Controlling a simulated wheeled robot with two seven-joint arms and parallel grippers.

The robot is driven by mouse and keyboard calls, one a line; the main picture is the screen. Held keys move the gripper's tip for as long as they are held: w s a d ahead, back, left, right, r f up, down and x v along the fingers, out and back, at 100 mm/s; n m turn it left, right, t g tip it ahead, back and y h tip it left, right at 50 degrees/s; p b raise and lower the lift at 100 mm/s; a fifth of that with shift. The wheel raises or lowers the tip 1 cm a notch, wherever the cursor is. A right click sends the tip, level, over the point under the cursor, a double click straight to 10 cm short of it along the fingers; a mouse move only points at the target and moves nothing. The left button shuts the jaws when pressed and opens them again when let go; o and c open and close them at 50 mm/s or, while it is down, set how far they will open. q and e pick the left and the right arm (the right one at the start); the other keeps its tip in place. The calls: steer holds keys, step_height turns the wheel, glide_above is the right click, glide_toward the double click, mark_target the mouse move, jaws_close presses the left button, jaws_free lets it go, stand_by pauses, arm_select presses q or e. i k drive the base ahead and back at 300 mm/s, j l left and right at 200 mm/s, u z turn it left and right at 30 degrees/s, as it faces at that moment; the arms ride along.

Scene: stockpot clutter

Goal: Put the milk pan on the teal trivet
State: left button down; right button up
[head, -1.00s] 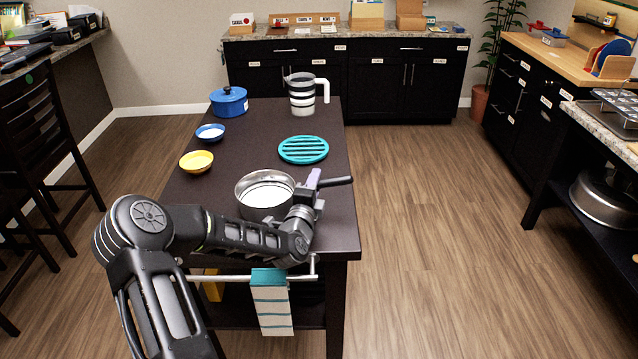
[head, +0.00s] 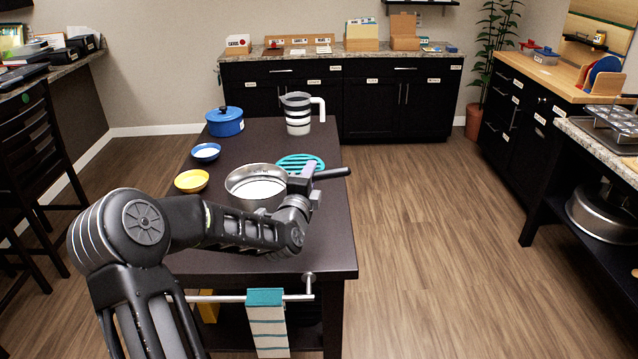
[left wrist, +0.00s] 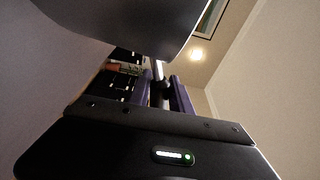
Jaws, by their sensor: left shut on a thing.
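The milk pan (head: 243,197) is a round metal pan with a pale inside and a dark handle (head: 333,173) pointing right. My left gripper (head: 306,173) is shut on that handle, close to the pan's right side. In the left wrist view the gripper's purple fingers (left wrist: 167,92) close around the dark handle. The pan looks level and seems raised above the dark table, though the gap beneath is hidden by my left arm. The teal trivet (head: 297,161) lies flat just behind the pan, slatted and empty, its front edge partly covered by the pan and gripper. My right gripper is out of view.
A yellow bowl (head: 191,181) and a blue bowl (head: 206,152) stand left of the trivet. A blue lidded pot (head: 225,124) and a striped jug (head: 297,115) stand at the far end. The table's right side (head: 327,225) is clear. A striped towel (head: 267,325) hangs in front.

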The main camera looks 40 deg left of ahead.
mark_target(322, 165)
steer(key=i+l+u, duration=0.2)
steer(key=i, duration=0.3)
steer(key=i+l+u, duration=0.2)
steer(key=i, duration=0.3)
steer(key=i+l+u, duration=0.2)
steer(key=i, duration=0.3)
